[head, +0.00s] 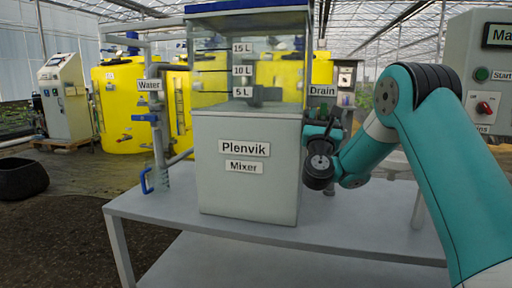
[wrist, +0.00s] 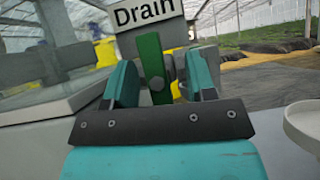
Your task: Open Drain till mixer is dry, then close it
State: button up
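The mixer (head: 245,185) is a grey box labelled Plenvik Mixer with a clear tank (head: 222,75) on top, marked 5 L, 10 L and 15 L. I cannot make out a sure water level in it. The Drain sign (head: 322,90) is just right of the tank and also shows in the wrist view (wrist: 145,14). Below the sign, the green drain handle (wrist: 151,62) stands upright. My gripper (head: 322,132) is at the tank's right side. In the wrist view, its teal fingers (wrist: 160,82) are apart, one on either side of the handle; contact is not clear.
The mixer stands on a grey table (head: 360,230). The Water pipe (head: 158,130) with blue handles is on its left. A control box (head: 488,80) with a green Start button and a red switch is at far right. Yellow tanks (head: 122,105) stand behind.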

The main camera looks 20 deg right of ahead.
jog(key=shift+s+a+f+b, duration=0.15)
jog(key=shift+s+a+b, duration=0.25)
jog(key=shift+b, duration=0.3)
jog(key=s+b, duration=0.1)
jog(key=s+a+b, duration=0.2)
jog(key=shift+s+a, duration=0.25)
jog(key=shift+s, duration=0.1)
jog(key=shift+s+a+b, duration=0.35)
jog(key=shift+s, duration=0.25)
